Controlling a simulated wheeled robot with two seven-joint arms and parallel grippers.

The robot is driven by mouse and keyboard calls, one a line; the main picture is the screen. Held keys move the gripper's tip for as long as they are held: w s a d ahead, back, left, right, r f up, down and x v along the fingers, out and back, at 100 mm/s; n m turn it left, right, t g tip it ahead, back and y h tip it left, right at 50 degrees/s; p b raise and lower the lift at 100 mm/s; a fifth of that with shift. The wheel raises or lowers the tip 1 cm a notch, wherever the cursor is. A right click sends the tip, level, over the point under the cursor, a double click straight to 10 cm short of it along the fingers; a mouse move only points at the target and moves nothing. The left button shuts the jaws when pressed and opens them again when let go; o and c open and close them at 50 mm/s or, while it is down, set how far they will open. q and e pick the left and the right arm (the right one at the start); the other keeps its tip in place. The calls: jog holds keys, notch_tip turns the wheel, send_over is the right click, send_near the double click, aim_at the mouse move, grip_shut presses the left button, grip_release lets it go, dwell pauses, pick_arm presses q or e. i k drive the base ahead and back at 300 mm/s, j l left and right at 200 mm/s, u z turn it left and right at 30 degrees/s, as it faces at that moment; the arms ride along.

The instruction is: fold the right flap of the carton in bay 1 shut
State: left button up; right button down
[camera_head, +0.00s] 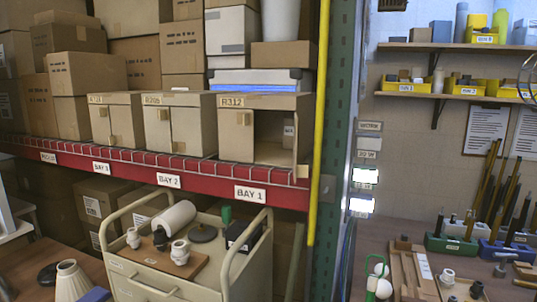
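The carton in bay 1 (265,102), marked R312, stands on the red shelf beam's level above the BAY 1 label (249,194). Its left flap (236,136) covers the left part of the front. The right part of the front is open, and the dark inside shows a small pale label. The right flap (303,146) appears as a narrow, nearly edge-on strip at the carton's right side, standing outward. A small tan tab (302,172) shows at its lower end. Neither of my grippers can be made out in this view.
Cartons in bay 2 (180,128) and further left have closed fronts. A yellow pole (319,120) and green rack upright (338,100) stand close to the right of the carton. A workbench (460,270) lies right.

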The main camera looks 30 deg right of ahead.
aim_at(300, 171)
jog(key=k+l+z, duration=0.1)
jog(key=l+z, duration=0.7)
jog(key=k+l, duration=0.05)
